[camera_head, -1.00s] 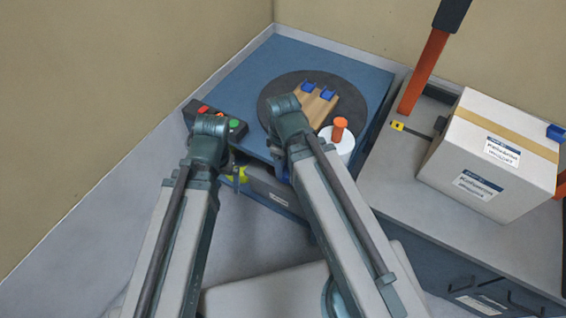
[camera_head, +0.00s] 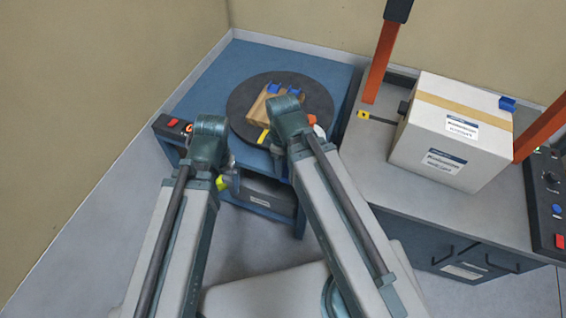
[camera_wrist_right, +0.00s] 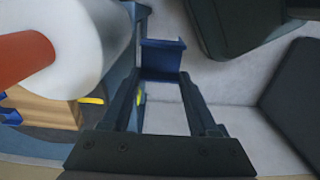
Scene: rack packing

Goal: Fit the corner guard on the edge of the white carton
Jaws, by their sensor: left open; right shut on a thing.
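The white carton (camera_head: 465,150), with a tan tape band and two labels, stands on the grey bench at the right. A blue corner guard (camera_head: 507,103) sits on its far top edge at the right. My right gripper (camera_wrist_right: 163,75) is shut on another blue corner guard (camera_wrist_right: 163,57), held between its fingertips in the right wrist view. In the head view my right wrist hides that guard, left of the carton and apart from it. My left gripper (camera_head: 226,168) is open, mostly hidden behind its own wrist, by the blue table's front edge.
A dark turntable (camera_head: 318,93) on the blue table (camera_head: 215,75) bears a wooden block (camera_head: 292,104) with blue guards. A white roll (camera_wrist_right: 85,50) with an orange core is close beside my right gripper. An orange-red lever (camera_head: 380,62) rises behind the carton. Bench (camera_head: 375,165) is clear left of it.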

